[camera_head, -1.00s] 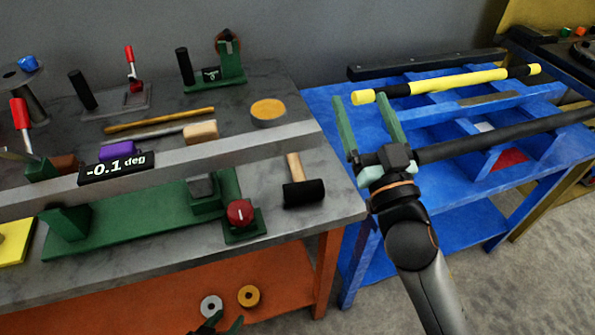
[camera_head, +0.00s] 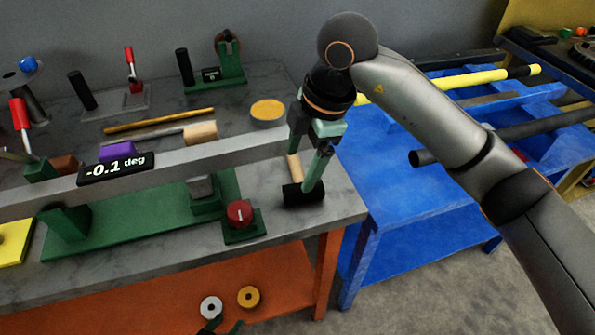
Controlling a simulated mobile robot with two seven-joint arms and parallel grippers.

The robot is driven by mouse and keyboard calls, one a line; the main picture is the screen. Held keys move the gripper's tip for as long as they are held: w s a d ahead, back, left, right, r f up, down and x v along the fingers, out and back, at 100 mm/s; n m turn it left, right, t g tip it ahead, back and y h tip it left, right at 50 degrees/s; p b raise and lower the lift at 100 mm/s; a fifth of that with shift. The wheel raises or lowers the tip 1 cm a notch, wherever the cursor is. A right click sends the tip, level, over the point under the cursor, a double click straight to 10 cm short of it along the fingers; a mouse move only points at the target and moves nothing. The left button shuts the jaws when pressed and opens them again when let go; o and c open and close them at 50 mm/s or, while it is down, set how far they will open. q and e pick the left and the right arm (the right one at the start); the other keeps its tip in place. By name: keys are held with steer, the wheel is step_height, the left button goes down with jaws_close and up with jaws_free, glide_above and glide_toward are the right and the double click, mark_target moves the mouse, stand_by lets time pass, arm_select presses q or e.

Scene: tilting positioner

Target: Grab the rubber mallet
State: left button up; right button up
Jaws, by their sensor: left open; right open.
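The rubber mallet (camera_head: 292,195) lies on the grey workbench near its right edge, with a black head toward the front and a light wooden handle behind it. My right gripper (camera_head: 303,171) is open and reaches down over the mallet. One finger overlaps the right end of the head in the picture and the other is at the handle's upper end. I cannot tell whether they touch it. Part of the handle is hidden.
A long grey bar with a "-0.1 deg" display (camera_head: 116,168) crosses the bench behind the mallet. A red knob (camera_head: 239,212) stands left of the mallet. A yellow-topped disc (camera_head: 267,110) lies behind. A blue table (camera_head: 390,190) stands at the right.

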steer(key=w+d+f, duration=0.1)
steer(key=d+f+m+h, duration=0.1)
steer(key=f, duration=0.1)
steer(key=w+d+f+h, duration=0.1)
steer(key=f, duration=0.1)
steer(key=shift+w+d+f+m+t+b, duration=0.15)
steer(key=shift+w+d+m+t+b, duration=0.15)
steer(key=shift+w+m, duration=0.1)
steer(key=shift+w+a+f, duration=0.15)
steer(key=shift+w+f, duration=0.05)
steer(key=shift+f, duration=0.75)
steer(key=shift+w+a+f, duration=0.1)
steer(key=shift+w+f, duration=0.05)
steer(key=shift+f, duration=0.8)
steer(key=shift+w+a+f, duration=0.15)
steer(key=shift+w+f, duration=0.05)
steer(key=shift+f, duration=0.75)
steer(key=shift+c, duration=0.3)
jaws_close()
